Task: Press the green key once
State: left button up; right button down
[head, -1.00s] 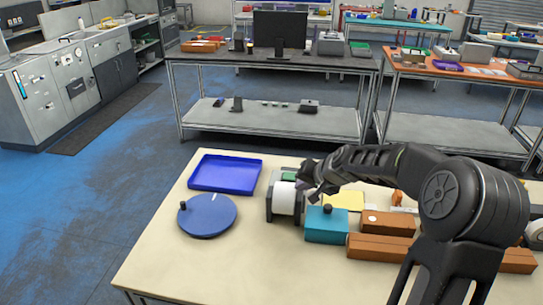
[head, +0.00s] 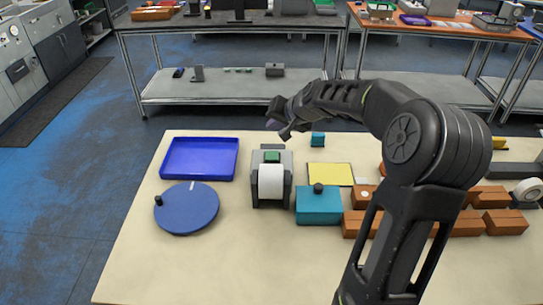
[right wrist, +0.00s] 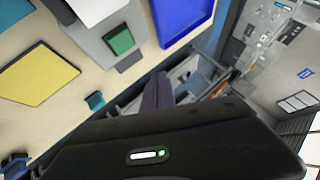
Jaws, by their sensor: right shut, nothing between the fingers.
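The green key (head: 272,156) is on top of a grey printer-like device (head: 287,160) with a white roll (head: 271,182) at its front. In the right wrist view the green key (right wrist: 120,40) shows clearly at the upper middle, with nothing on it. My right gripper (head: 280,119) is shut and empty. It appears above and beyond the key, apart from it; its dark purplish fingers (right wrist: 158,95) also show in the right wrist view, with a gap to the key. My left gripper is not in view.
A blue tray (head: 199,159) and a round blue disc with a black knob (head: 187,208) lie left of the device. A teal box (head: 319,206), a yellow pad (head: 330,174), a small teal block (head: 317,139) and several brown boxes are to its right. The table's front is bare.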

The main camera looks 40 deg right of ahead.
jog(key=b, duration=0.5)
send_over(274, 157)
notch_tip(274, 157, down, 7)
jog(key=shift+f+b, duration=0.6)
jog(key=shift+b, duration=0.05)
dwell(1.3)
jog(key=shift+f+b, duration=0.4)
jog(key=shift+b, duration=0.15)
jog(key=shift+f+b, duration=0.65)
jog(key=shift+b, duration=0.05)
dwell(0.7)
jog(key=shift+r, duration=0.1)
jog(key=shift+r+p, duration=0.75)
jog(key=shift+r, duration=0.2)
jog(key=shift+r+p, duration=1.8)
jog(key=shift+r, duration=0.75)
